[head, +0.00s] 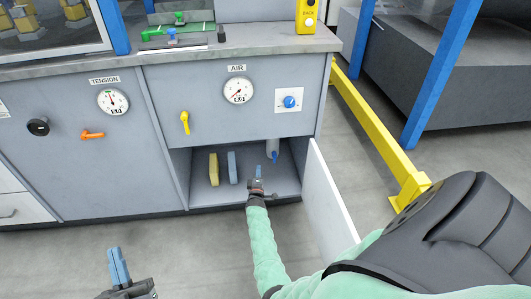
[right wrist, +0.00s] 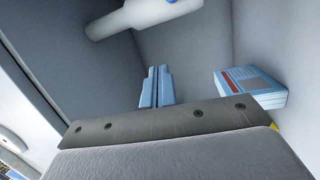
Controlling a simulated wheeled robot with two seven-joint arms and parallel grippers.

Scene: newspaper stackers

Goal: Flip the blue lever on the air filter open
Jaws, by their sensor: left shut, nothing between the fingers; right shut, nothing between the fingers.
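The air filter (head: 272,146) is a pale grey cylinder at the upper right of the open cabinet. Its small blue lever (head: 275,156) shows at its lower end. In the right wrist view the filter (right wrist: 125,19) is at the top, with a bit of blue (right wrist: 172,1) cut by the frame edge. My right gripper (head: 259,171) is inside the cabinet, below and slightly left of the lever, apart from it. Its blue fingers (right wrist: 157,84) are shut and empty. My left gripper (head: 118,262) is shut and empty, low over the floor in front of the cabinets.
A yellow block (head: 213,170) and a blue block (head: 232,167) stand left of my right gripper in the cabinet. The open white door (head: 328,200) is close right of my right arm. The AIR gauge (head: 238,90), yellow handle (head: 185,122) and blue knob (head: 290,101) are above.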

